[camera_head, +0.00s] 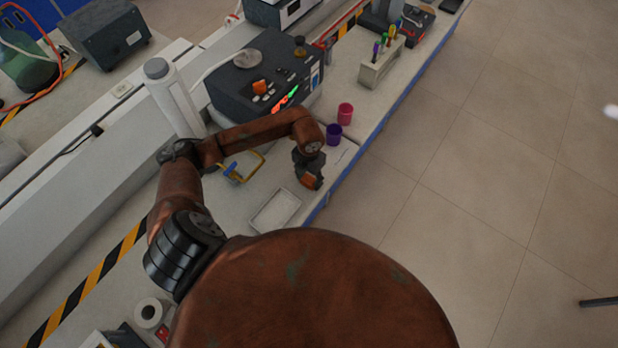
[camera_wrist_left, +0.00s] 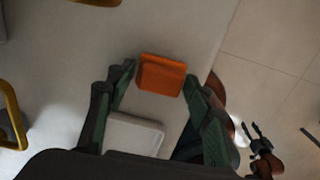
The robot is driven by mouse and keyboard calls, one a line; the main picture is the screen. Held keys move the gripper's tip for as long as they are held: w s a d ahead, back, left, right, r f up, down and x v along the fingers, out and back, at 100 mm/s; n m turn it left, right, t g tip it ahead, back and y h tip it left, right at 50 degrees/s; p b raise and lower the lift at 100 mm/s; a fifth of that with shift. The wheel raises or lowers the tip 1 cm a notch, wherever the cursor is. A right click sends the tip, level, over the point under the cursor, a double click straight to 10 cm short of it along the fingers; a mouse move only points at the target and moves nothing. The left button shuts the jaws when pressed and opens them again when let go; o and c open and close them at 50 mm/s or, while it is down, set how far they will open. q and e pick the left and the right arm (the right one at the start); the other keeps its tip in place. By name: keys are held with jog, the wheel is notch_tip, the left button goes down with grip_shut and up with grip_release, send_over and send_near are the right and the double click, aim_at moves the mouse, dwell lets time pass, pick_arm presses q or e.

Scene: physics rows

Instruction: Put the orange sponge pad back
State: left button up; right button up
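The orange sponge pad (camera_wrist_left: 161,75) is between the fingertips of my left gripper (camera_wrist_left: 160,74) in the left wrist view, with the fingers against its two sides. In the head view the left gripper (camera_head: 309,172) points down near the bench's front edge, and an orange bit of the pad (camera_head: 308,181) shows at its tips. Whether the pad touches the bench is hard to tell. A shallow white tray (camera_head: 275,210) lies empty on the bench, left of and nearer than the gripper; it also shows in the wrist view (camera_wrist_left: 133,134). My right gripper (camera_wrist_left: 252,134) shows small, empty, fingers apart.
A purple cup (camera_head: 333,134) and a pink cup (camera_head: 345,114) stand just beyond the left gripper. A yellow-framed tool (camera_head: 250,168) with a blue part lies left of it. A dark instrument box (camera_head: 265,75) stands behind. Bench surface around the tray is clear.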

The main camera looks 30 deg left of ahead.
aim_at(309, 179)
pick_arm(q)
jog(key=shift+o, duration=1.2)
jog(key=shift+r, duration=0.35)
notch_tip(309, 179, up, 12)
jog(key=shift+f, duration=0.15)
jog(key=shift+c, duration=0.5)
